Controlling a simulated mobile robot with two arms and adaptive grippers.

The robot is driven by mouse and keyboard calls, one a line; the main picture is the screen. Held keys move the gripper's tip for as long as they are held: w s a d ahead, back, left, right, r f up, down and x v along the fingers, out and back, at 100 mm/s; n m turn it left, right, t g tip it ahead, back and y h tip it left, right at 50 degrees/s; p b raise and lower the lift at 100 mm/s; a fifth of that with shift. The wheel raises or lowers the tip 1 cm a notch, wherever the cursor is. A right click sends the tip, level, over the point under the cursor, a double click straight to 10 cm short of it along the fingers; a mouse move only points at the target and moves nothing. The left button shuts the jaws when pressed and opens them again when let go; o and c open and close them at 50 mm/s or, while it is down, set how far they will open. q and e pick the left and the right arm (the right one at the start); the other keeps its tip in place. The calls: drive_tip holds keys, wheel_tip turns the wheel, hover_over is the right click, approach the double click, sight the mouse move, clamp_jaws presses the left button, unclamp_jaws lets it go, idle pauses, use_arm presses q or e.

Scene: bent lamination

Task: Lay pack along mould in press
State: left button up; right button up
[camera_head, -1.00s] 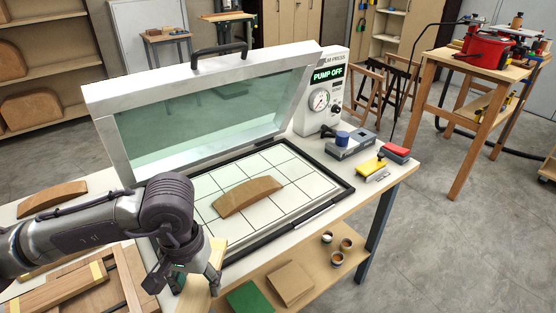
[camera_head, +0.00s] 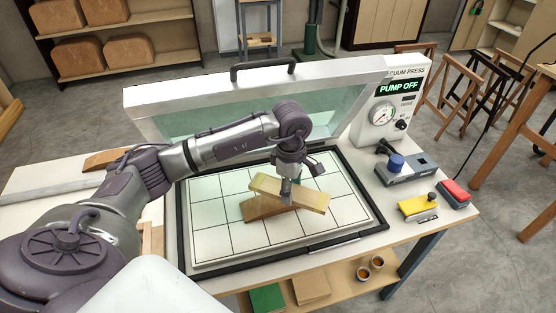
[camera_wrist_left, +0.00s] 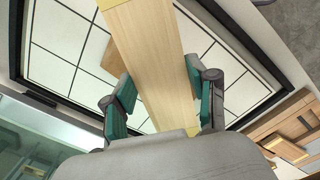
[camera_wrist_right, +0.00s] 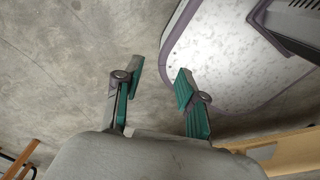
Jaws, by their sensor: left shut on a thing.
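The pack (camera_head: 312,200) is a pale wood strip with yellowish ends. My left gripper (camera_head: 287,190) is shut on it near its middle, over the press bed. The pack also fills the middle of the left wrist view (camera_wrist_left: 152,60), between the fingers. The curved brown mould (camera_head: 258,210) lies on the white gridded bed of the press (camera_head: 215,237), partly hidden under the pack. The pack crosses the mould at an angle; I cannot tell whether they touch. A bit of the mould shows in the left wrist view (camera_wrist_left: 100,65). My right gripper (camera_wrist_right: 155,85) is open and empty above the floor.
The press lid (camera_head: 160,105) stands raised behind the bed. The control box (camera_head: 390,110) reads PUMP OFF. A grey device (camera_head: 408,172), a yellow tool (camera_head: 415,205) and a red-topped block (camera_head: 455,192) lie right of the bed. The bed's front is clear.

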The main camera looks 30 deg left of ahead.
sight(279, 199)
use_arm(q)
drive_tip(key=a+n, duration=0.1)
drive_tip(key=w+a+n+p, duration=0.1)
drive_tip(key=n, duration=0.1)
drive_tip(key=a+n+p, duration=0.1)
drive_tip(key=n, duration=0.1)
drive_tip(key=shift+w+a, duration=0.3)
drive_tip(key=shift+w, duration=0.1)
drive_tip(key=n, duration=0.1)
drive_tip(key=a+n, duration=0.1)
drive_tip(key=a+f+n, duration=0.1)
drive_tip(key=shift+w+f+p, duration=0.1)
drive_tip(key=shift+w+p, duration=0.2)
drive_tip(key=shift+p, duration=0.1)
use_arm(e)
drive_tip(key=w+a+r, duration=0.1)
drive_tip(key=w+r, duration=0.2)
drive_tip(key=r, duration=0.1)
use_arm(q)
drive_tip(key=shift+f, duration=0.15)
drive_tip(key=shift+f+b, duration=0.95)
drive_tip(key=shift+f, duration=0.3)
drive_tip(key=shift+f+b, duration=0.85)
drive_tip(key=shift+f, duration=0.6)
use_arm(e)
drive_tip(key=f, duration=0.2)
drive_tip(key=s+f, duration=0.1)
drive_tip(key=shift+d+f, duration=0.25)
drive_tip(key=shift+d, duration=0.15)
